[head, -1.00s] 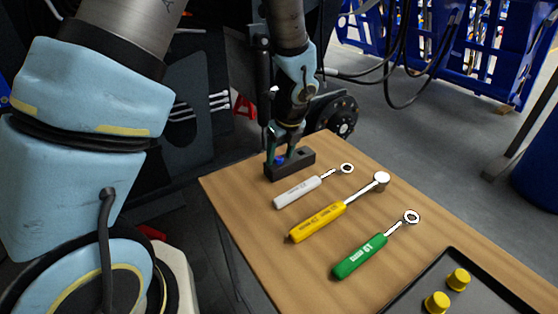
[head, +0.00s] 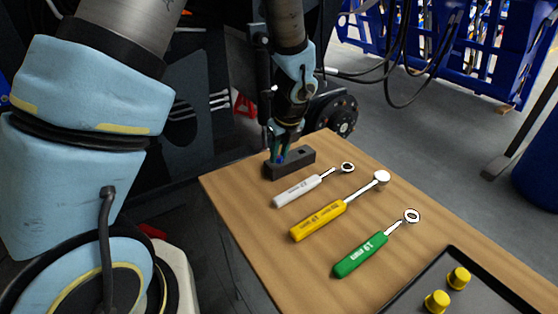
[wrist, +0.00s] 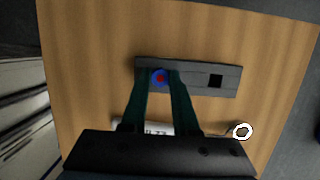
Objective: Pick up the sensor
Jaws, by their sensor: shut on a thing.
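The sensor (wrist: 160,77) is a small round blue piece with a red centre, seen from above in the wrist view. It sits at the left part of a dark grey block (wrist: 196,84), which also shows in the head view (head: 300,160) at the table's far corner. My gripper (wrist: 159,80) has its two dark green fingers on either side of the sensor, shut on it. In the head view my gripper (head: 280,158) points down at the block. The sensor's lower part is hidden, and I cannot tell whether it is clear of its hole.
White (head: 298,190), yellow (head: 318,221) and green (head: 361,256) handled tools lie on the wooden table (head: 250,225). A dark tray (head: 475,300) with yellow caps (head: 437,301) is at the near right.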

